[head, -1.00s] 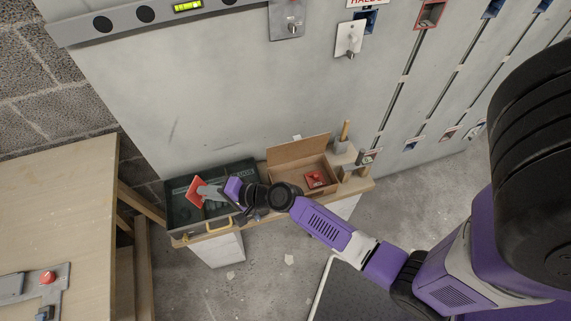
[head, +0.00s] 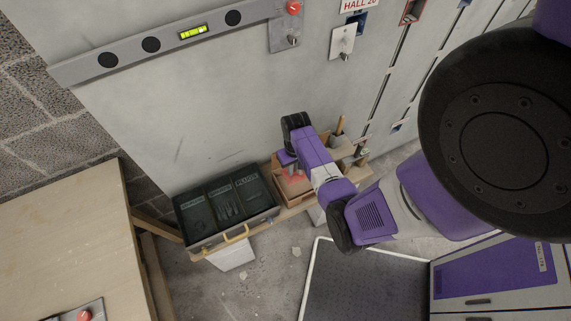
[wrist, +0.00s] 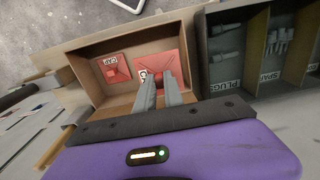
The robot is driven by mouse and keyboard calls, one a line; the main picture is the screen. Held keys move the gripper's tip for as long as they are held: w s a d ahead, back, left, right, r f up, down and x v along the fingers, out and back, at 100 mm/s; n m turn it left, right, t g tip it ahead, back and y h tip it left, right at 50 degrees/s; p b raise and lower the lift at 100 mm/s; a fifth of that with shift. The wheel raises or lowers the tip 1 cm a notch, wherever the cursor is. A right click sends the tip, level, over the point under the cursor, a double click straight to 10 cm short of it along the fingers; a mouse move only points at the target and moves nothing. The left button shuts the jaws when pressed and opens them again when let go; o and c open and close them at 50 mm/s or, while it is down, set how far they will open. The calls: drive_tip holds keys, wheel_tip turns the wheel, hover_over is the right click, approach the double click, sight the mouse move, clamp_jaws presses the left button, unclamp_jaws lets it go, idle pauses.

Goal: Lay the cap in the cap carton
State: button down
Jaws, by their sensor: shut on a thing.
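My gripper (wrist: 157,77) is shut on a red square cap (wrist: 172,58), held beyond the fingertips. In the wrist view the held cap appears over the right part of the open cardboard cap carton (wrist: 84,52); I cannot tell whether it touches the floor. Another red cap (wrist: 112,68), with a white CAP label, lies in the left part of the carton. In the head view my arm hides much of the carton (head: 283,198), and a bit of red (head: 297,183) shows below my gripper.
A dark open case (head: 222,212) with several labelled compartments stands left of the carton in the head view; it shows at the right in the wrist view (wrist: 203,50). A wooden block with a handled tool (head: 340,125) stands right of the carton. A wall panel rises behind.

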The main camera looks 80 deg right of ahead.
drive_tip(key=shift+s+f+b, duration=0.15)
drive_tip(key=shift+f+b, duration=4.7)
drive_tip(key=shift+f, duration=0.2)
drive_tip(key=shift+f, duration=0.4)
drive_tip(key=c, duration=1.4)
unclamp_jaws()
drive_tip(key=shift+o, duration=0.2)
drive_tip(key=shift+r, duration=0.1)
wheel_tip(320, 180, up, 10)
drive_tip(key=p, duration=0.9)
drive_tip(key=shift+p, duration=0.3)
